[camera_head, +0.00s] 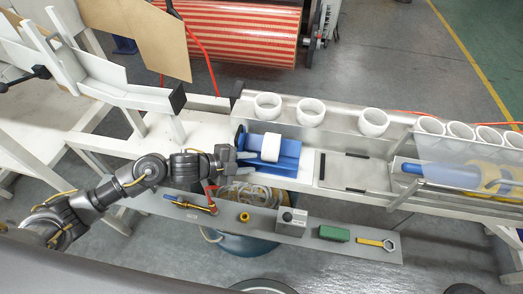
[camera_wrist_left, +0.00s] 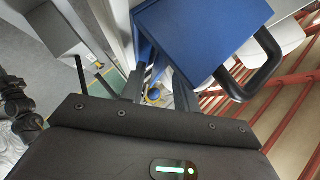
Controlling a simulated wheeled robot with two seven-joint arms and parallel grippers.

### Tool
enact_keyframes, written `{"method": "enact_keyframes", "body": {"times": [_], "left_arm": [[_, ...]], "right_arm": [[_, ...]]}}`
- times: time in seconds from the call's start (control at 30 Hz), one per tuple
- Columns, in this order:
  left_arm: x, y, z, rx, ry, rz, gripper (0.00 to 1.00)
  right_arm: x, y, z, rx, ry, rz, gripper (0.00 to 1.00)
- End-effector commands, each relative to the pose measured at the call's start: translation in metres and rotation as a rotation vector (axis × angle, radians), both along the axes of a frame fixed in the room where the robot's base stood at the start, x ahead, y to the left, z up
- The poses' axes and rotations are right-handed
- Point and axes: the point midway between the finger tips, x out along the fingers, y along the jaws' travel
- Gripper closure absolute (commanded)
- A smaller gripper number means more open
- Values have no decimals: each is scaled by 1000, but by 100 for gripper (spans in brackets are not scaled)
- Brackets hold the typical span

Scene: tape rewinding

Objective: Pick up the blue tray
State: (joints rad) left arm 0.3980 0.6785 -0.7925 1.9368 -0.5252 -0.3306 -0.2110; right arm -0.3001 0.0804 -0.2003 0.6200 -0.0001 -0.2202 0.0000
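The blue tray (camera_head: 287,158) lies on the white bench, with a white roll (camera_head: 270,147) on it. My left gripper (camera_head: 240,156) is at the tray's left end, close to it; contact is hard to tell. In the left wrist view the tray's blue end wall (camera_wrist_left: 200,35) is large above the gripper, with a black handle (camera_wrist_left: 266,68) to the right. The left gripper's fingers (camera_wrist_left: 158,90) stand apart there, and the handle is not between them. My right gripper is in neither view.
White rolls (camera_head: 311,112) stand along the back of the bench. A metal plate (camera_head: 352,171) and a blue-and-yellow cylinder (camera_head: 455,175) are to the right. A lower shelf (camera_head: 270,220) in front holds small tools. A large red-striped roll (camera_head: 245,30) is behind.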

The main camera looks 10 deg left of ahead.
Motion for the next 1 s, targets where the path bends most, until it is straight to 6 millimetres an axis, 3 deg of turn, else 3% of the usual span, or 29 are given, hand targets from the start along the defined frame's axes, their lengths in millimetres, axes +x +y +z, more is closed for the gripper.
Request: {"method": "enact_keyframes", "body": {"times": [0.27, 0.5, 1.0], "left_arm": [[2, -3, -2, 1, -1, 0, 69], [2, -3, -2, 1, -1, 0, 99], [3, -3, 4, -1, -3, 0, 100]], "right_arm": [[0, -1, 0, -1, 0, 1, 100], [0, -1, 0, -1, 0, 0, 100], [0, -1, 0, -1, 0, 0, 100]]}}
